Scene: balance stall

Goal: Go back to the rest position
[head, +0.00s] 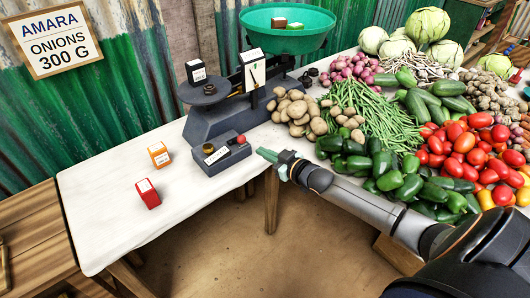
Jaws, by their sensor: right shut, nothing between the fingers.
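My right gripper (267,155) is shut and empty. It is at the table's front edge, just right of a dark box with a red knob (222,154), and apart from it. My right arm reaches in from the lower right, in front of the green peppers. My left gripper is not in view. The balance scale (240,108) stands behind the gripper. A dark block with a white top (196,70) sits on the scale's left plate.
An orange block (159,155) and a red block (148,194) stand on the white table (105,222) at left. Potatoes (299,110), beans, peppers and tomatoes (470,150) fill the right. A sign (53,40) hangs on the green wall. Open floor (250,245) lies below the table edge.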

